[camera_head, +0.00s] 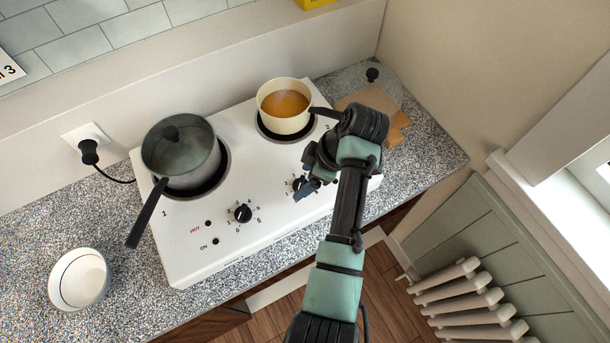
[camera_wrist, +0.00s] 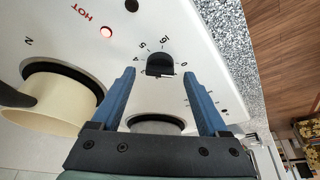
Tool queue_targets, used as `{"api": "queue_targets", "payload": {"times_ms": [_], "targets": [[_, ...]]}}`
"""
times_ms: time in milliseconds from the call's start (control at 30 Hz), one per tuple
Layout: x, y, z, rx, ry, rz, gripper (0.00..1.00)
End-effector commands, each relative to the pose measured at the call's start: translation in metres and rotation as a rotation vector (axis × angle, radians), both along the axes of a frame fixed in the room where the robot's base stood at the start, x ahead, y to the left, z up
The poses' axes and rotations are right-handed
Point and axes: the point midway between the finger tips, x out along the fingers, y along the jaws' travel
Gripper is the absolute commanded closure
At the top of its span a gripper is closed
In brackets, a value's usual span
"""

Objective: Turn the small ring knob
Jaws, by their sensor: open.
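The white hob (camera_head: 190,255) has two rings and two black knobs. The right ring (camera_head: 264,131), marked 2, looks the smaller and bears a cream pot (camera_head: 271,116). The right knob (camera_head: 299,184) is partly hidden by my gripper (camera_head: 304,192) in the head view. In the wrist view this knob (camera_wrist: 160,64) shows between and just beyond my open blue fingertips (camera_wrist: 157,70), with gaps on both sides. Its dial numbers show around it; its exact setting is unclear. A red HOT lamp (camera_wrist: 106,31) near it is lit. The left knob (camera_head: 243,212) is clear of my gripper.
A lidded grey pan (camera_head: 185,158) stands on the left ring, its handle (camera_head: 146,214) jutting over the front left. The cream pot's dark handle (camera_head: 322,112) reaches towards my wrist. A white bowl (camera_head: 79,279) stands on the speckled counter (camera_head: 30,240). A board (camera_head: 388,118) lies at right.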

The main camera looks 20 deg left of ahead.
Motion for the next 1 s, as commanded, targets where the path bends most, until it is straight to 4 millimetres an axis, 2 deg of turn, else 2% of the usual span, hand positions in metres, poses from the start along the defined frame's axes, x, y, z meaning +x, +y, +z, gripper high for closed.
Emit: {"api": "queue_targets", "payload": {"times_ms": [167,367,400,500,700,1000], "targets": [[0.004,-0.012,0.026,0.001,-0.008,-0.003,0.22],[0.006,-0.030,0.069,0.000,-0.010,-0.002,0.22],[0.006,-0.034,0.084,0.000,-0.007,-0.003,0.22],[0.006,-0.041,0.102,-0.001,-0.003,-0.003,0.22],[0.007,-0.047,0.115,-0.001,-0.003,-0.001,0.22],[0.007,-0.047,0.115,0.000,-0.002,0.000,0.22]]}}
